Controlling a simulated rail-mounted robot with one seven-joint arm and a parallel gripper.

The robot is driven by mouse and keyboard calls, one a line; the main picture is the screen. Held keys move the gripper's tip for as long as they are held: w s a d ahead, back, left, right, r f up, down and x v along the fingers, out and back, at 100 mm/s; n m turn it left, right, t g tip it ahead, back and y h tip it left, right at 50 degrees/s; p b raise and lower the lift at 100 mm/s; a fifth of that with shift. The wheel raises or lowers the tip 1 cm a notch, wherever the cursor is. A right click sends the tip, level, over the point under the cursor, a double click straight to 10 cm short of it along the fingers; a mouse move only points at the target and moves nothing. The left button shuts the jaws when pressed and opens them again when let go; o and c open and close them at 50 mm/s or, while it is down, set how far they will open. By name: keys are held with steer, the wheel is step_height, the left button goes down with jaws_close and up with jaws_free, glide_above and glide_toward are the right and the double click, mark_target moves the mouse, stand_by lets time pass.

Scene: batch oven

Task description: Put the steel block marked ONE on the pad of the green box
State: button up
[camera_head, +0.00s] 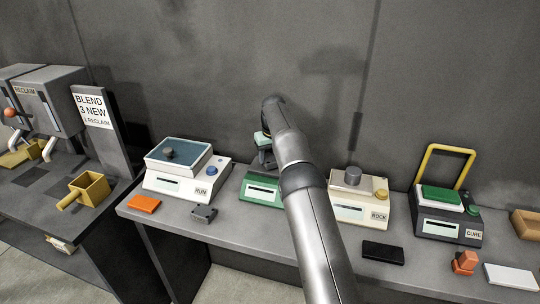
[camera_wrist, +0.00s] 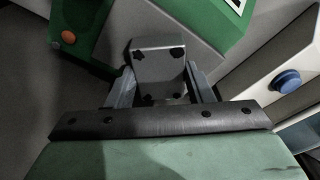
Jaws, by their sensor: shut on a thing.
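My gripper (camera_head: 266,157) hangs just above the back of the green box (camera_head: 262,190), partly hidden by my arm. In the wrist view my gripper (camera_wrist: 160,90) is shut on a grey steel block (camera_wrist: 158,65) with dark spots on its faces. No ONE marking is readable on the faces I see. The green box (camera_wrist: 208,22) shows behind the block, with an orange button at the upper left. I cannot tell whether the block touches the box.
A white RUN box (camera_head: 185,185) stands left and a cream ROCK box (camera_head: 352,212) right of the green box. A dark CURE box (camera_head: 448,228) with a yellow frame is farther right. A dark grey piece (camera_head: 204,213) and an orange slab (camera_head: 144,204) lie in front.

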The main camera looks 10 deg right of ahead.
steer(key=shift+f+b, duration=0.3)
steer(key=shift+f, duration=0.15)
stand_by(0.6)
steer(key=o, duration=1.5)
steer(key=shift+f, duration=0.15)
step_height(320, 180, up, 17)
steer(key=s+p, duration=0.2)
steer(key=p, duration=0.2)
steer(key=shift+s+d+r, duration=0.2)
steer(key=shift+s+d, duration=0.1)
